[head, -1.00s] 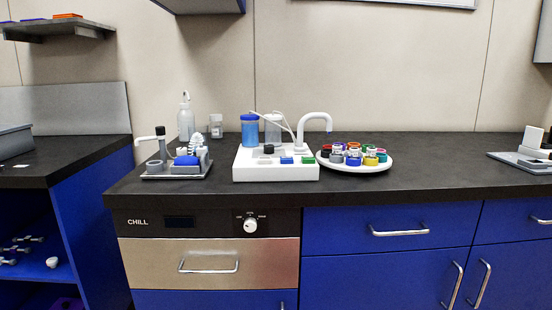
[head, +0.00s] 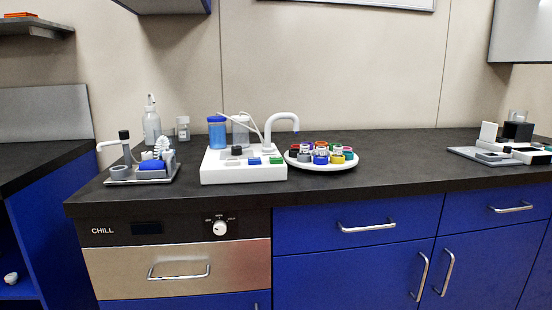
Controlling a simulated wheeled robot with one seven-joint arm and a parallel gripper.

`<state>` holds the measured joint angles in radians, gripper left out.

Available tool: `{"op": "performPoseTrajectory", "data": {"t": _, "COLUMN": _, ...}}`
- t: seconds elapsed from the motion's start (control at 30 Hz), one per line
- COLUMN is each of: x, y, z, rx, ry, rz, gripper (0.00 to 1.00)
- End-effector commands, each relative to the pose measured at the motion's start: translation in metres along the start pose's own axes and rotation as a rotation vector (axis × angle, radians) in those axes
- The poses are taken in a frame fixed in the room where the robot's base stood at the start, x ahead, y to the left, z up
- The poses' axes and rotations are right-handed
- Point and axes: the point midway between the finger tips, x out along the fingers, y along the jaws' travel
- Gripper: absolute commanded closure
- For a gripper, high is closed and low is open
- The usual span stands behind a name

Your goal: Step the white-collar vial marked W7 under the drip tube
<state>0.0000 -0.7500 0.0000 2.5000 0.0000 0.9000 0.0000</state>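A round white carousel tray (head: 322,168) on the dark counter holds several small vials with coloured collars, among them red, yellow, blue, green and white. A white-collared vial (head: 306,150) shows among them, but any W7 marking is too small to read. Which vial is nearest under the tube end I cannot tell exactly. The base carries a blue-capped jar (head: 217,132), a clear jar, a dark knob, and blue and green buttons. My gripper is not in view.
A squeeze bottle (head: 152,122) and small jar stand behind. Another equipment tray (head: 468,153) is at the far right. Counter between carousel and that tray is clear.

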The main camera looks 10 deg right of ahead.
Motion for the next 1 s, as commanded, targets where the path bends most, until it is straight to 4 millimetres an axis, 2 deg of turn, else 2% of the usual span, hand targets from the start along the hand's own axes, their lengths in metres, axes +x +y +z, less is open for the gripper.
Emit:
{"op": "performPoseTrajectory", "data": {"t": 0.03, "x": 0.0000, "y": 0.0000, "z": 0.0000, "rx": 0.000, "ry": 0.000, "rz": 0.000, "gripper": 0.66}}
{"op": "performPoseTrajectory", "data": {"t": 0.3, "x": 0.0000, "y": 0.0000, "z": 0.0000, "rx": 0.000, "ry": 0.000, "rz": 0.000, "gripper": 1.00}}
{"op": "performPoseTrajectory", "data": {"t": 1.0, "x": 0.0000, "y": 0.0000, "z": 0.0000, "rx": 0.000, "ry": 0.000, "rz": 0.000, "gripper": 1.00}}
